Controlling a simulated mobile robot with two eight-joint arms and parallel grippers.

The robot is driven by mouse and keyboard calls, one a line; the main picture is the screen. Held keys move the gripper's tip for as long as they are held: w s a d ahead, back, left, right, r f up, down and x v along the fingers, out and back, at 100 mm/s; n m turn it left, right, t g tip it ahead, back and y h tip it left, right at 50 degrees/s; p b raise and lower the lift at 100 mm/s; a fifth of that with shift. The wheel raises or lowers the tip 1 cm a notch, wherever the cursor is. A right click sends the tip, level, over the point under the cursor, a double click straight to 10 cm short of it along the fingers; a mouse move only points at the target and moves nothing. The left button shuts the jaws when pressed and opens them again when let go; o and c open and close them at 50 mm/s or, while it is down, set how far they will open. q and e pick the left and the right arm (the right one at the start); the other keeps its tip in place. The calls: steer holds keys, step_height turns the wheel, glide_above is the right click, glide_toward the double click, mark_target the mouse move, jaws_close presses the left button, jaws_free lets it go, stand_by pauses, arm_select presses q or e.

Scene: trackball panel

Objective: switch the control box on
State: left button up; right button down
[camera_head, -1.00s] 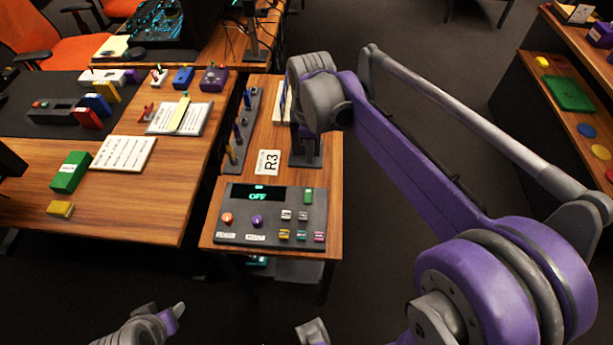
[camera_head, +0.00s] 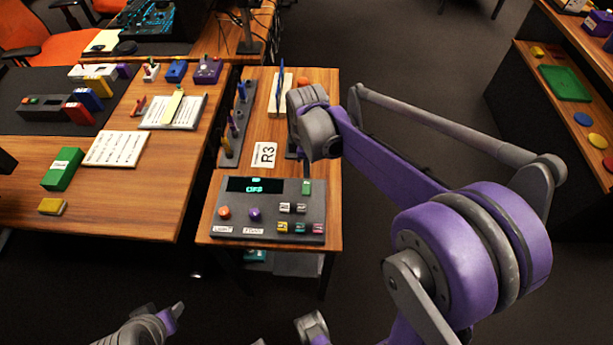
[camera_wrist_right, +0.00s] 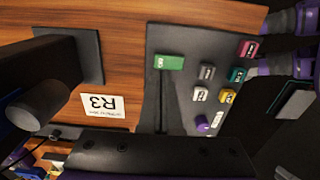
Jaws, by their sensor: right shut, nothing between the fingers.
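The control box (camera_head: 225,205) is a dark panel on a wooden side table. Its display (camera_head: 256,185) shows "OFF" in green. My right gripper (camera_head: 307,172) is shut and empty, pointing down just above and behind the green button.
A rack of pens (camera_head: 235,130) stands to the left. The larger desk (camera_head: 110,215) is further left.

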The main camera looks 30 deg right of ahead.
mark_target(307, 184)
steer(key=shift+f, duration=1.85)
steer(key=shift+f+b, duration=0.3)
steer(key=shift+b, duration=0.05)
steer(key=shift+r, duration=0.1)
steer(key=shift+s+a, duration=0.1)
steer(key=shift+s, duration=0.05)
steer(key=shift+s+a+r, duration=0.1)
steer(key=shift+s+a, duration=0.1)
steer(key=shift+s, duration=0.1)
steer(key=shift+s+a+r+p, duration=0.1)
steer(key=shift+s+r+p, duration=0.1)
steer(key=shift+p, duration=0.1)
